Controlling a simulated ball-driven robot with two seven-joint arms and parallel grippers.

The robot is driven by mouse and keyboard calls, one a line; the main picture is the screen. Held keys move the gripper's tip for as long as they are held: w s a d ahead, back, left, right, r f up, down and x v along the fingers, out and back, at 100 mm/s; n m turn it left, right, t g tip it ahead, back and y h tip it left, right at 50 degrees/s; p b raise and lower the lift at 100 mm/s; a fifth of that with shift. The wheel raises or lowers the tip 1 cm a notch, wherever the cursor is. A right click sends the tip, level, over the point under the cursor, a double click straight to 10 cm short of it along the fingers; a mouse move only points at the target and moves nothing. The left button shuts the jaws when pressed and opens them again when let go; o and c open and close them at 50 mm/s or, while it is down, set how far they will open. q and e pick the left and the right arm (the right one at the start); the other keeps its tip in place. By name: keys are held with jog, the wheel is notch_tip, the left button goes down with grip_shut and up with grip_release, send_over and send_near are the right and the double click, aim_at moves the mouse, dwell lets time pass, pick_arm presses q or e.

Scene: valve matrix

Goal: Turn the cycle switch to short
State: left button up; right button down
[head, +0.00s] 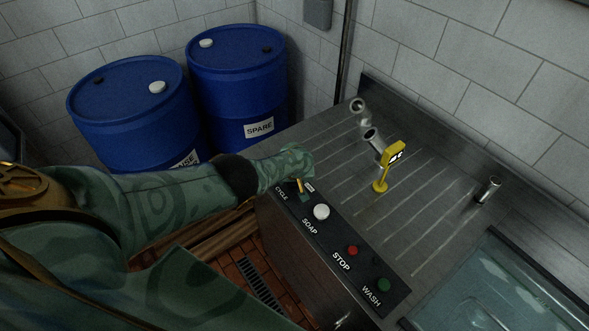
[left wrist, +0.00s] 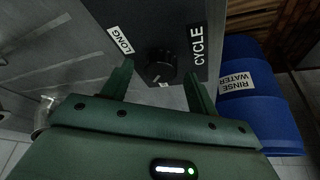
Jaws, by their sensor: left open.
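The cycle switch (left wrist: 161,66) is a dark round knob on a black panel in the left wrist view. The word CYCLE (left wrist: 197,45) is printed beside it, and a white LONG label (left wrist: 120,40) is on its left. Another pale label shows only in part below the knob; its word cannot be read. My left gripper (left wrist: 158,74) is open, with one green finger on each side of the knob; whether they touch it cannot be told. In the head view my left gripper (head: 301,188) is over the panel's CYCLE end, where the knob is hidden.
The black panel (head: 332,238) also carries a white SOAP button (head: 321,211), a red STOP button (head: 352,251) and a green WASH button (head: 384,285). A yellow tag (head: 394,153) stands on the grooved metal counter (head: 440,215). Blue barrels (head: 238,75) stand behind my arm.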

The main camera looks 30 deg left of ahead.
pick_arm(q)
jog(key=p+v, duration=1.1)
jog(key=v, duration=0.4)
jog(key=shift+r, duration=0.25)
jog(key=shift+s+d, duration=0.1)
